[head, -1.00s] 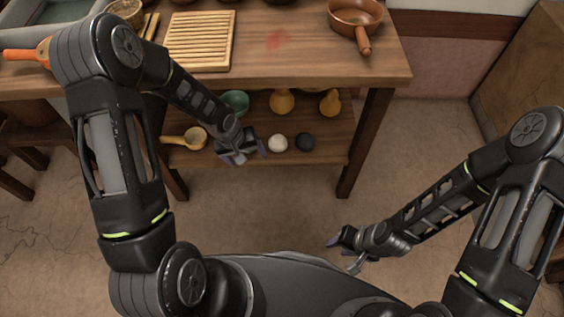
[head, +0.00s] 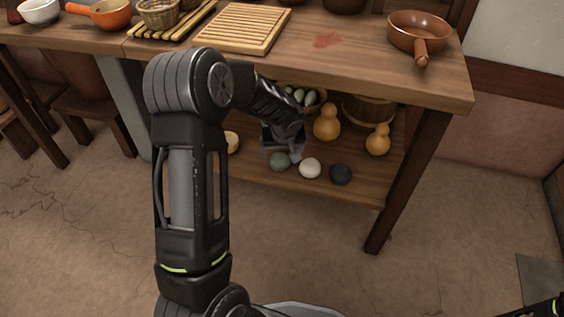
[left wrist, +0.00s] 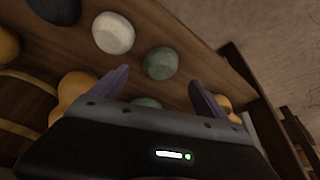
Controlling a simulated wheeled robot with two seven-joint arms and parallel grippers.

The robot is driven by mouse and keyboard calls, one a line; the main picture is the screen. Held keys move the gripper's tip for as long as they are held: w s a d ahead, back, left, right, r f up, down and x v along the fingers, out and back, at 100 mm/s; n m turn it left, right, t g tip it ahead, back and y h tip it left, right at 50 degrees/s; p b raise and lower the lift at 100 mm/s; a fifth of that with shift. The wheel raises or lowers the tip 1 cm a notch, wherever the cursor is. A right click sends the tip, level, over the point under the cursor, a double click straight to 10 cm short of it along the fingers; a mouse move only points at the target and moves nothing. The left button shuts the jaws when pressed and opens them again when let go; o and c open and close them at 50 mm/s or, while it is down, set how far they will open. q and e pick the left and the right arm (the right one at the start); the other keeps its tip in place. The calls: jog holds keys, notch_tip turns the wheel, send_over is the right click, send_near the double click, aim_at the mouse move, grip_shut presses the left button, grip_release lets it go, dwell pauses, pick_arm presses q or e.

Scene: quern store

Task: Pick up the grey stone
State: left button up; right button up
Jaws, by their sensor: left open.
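A rounded greenish-grey stone (head: 280,162) lies at the left of a row of stones on the lower shelf (head: 250,173), beside a white stone (head: 310,168) and a dark stone (head: 341,174). My left gripper (head: 284,146) is at the grey stone's back edge in the head view and partly overlaps it. In the left wrist view the open, empty fingers (left wrist: 158,82) point towards the grey stone (left wrist: 160,63), which shows between the fingertip lines, just beyond them. Whether they touch is unclear.
Yellow gourds (head: 327,122) and a wooden tub (head: 368,108) stand behind the stones. The tabletop (head: 360,75) overhangs the shelf, with a table leg (head: 400,190) to the right. A brown pan (head: 418,35) and a slatted board (head: 240,28) are on top. The floor in front is clear.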

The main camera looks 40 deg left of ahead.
aim_at(281, 157)
pick_arm(q)
jog(key=shift+x, duration=1.15)
jog(key=shift+b, duration=0.3)
jog(key=b+x, duration=0.2)
jog(key=x, duration=0.2)
jog(key=shift+s+f, duration=0.1)
jog(key=shift+f, duration=0.1)
jog(key=shift+a+f, duration=0.1)
jog(key=shift+f, duration=0.35)
jog(key=shift+r, duration=0.1)
jog(key=shift+w, duration=0.25)
grip_shut()
jog(key=shift+r, duration=0.1)
